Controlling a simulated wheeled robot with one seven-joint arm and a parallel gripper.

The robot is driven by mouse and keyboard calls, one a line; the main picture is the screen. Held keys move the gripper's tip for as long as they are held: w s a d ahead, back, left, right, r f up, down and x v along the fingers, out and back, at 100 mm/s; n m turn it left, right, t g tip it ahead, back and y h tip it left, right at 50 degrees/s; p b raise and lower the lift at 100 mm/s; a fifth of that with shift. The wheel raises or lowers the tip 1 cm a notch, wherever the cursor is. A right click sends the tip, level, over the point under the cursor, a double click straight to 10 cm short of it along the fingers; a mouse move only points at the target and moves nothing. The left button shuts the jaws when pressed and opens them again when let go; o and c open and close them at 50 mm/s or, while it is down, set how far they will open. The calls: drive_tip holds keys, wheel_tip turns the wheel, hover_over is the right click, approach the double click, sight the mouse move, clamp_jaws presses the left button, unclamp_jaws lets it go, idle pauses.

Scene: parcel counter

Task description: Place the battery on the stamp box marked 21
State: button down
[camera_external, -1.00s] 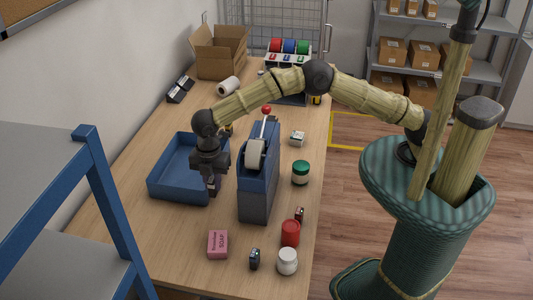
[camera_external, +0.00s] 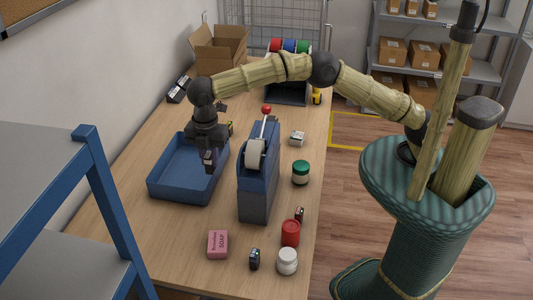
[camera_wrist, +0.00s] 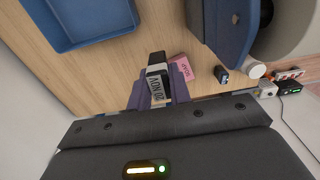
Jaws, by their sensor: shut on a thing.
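My gripper (camera_external: 209,163) is shut on a small black block with a white label (camera_wrist: 157,83). The label looks like "20 NOV" upside down in the wrist view. I hold it above the blue tray (camera_external: 165,194), near its right side. I cannot tell whether this block is a battery. Two dark boxes with pale labels (camera_external: 177,95) sit at the back left, against the wall; no number on them is legible. A small dark block (camera_external: 254,259) stands at the front, and another dark block with red (camera_external: 299,214) stands behind the red jar. No 21 is readable.
The tall blue machine with a red-knobbed lever (camera_external: 258,190) stands right of the tray. A pink soap box (camera_external: 217,244), red jar (camera_external: 290,233), white jar (camera_external: 287,261) and green-lidded jar (camera_external: 300,172) stand nearby. An open carton (camera_external: 220,55) is at the back.

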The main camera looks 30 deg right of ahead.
drive_tip(key=w+d+p, duration=0.5)
drive_tip(key=w+d, duration=1.2)
drive_tip(key=d, duration=0.4)
drive_tip(key=d+p, duration=0.5)
drive_tip(key=d, duration=1.9)
wheel_tip(320, 180, down, 5)
drive_tip(key=shift+d+f, duration=0.1)
drive_tip(key=shift+d, duration=0.05)
